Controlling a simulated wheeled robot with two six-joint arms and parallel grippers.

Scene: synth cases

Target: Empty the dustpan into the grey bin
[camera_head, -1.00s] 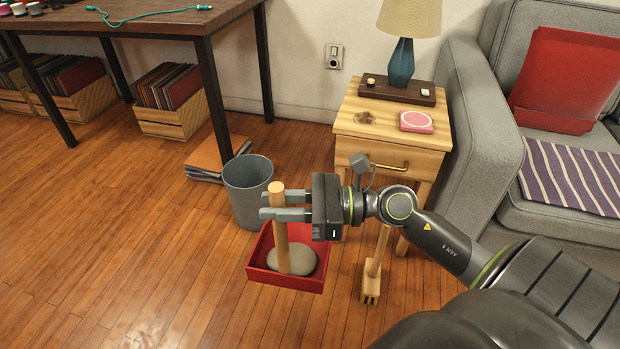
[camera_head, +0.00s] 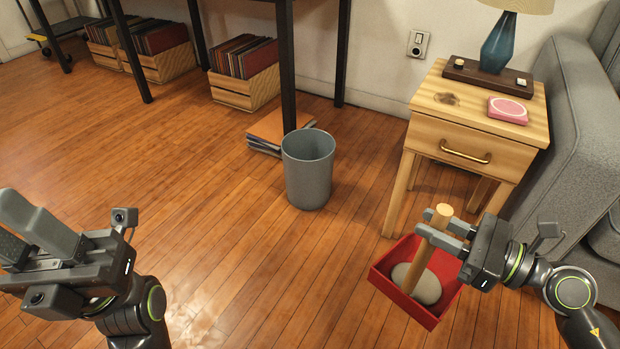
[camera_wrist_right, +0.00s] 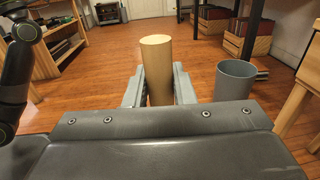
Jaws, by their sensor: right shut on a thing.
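The red dustpan (camera_head: 384,282) holds a smooth, rounded grey heap (camera_head: 427,288). Its round wooden handle stands up, leaning slightly. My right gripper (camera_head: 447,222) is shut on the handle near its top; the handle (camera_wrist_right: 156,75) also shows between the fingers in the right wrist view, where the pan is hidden. The grey bin (camera_head: 308,175) stands on the floor, left of and beyond the dustpan, with clear space between. It also shows in the right wrist view (camera_wrist_right: 234,84), right of the handle. My left gripper (camera_head: 22,232) is open and empty at the lower left.
A wooden nightstand (camera_head: 470,150) with a lamp (camera_head: 498,45) stands close behind the dustpan, beside a grey sofa (camera_head: 585,130). Dark table legs (camera_head: 287,65) and a flat stack (camera_head: 275,132) are behind the bin. The floor left of the bin is clear.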

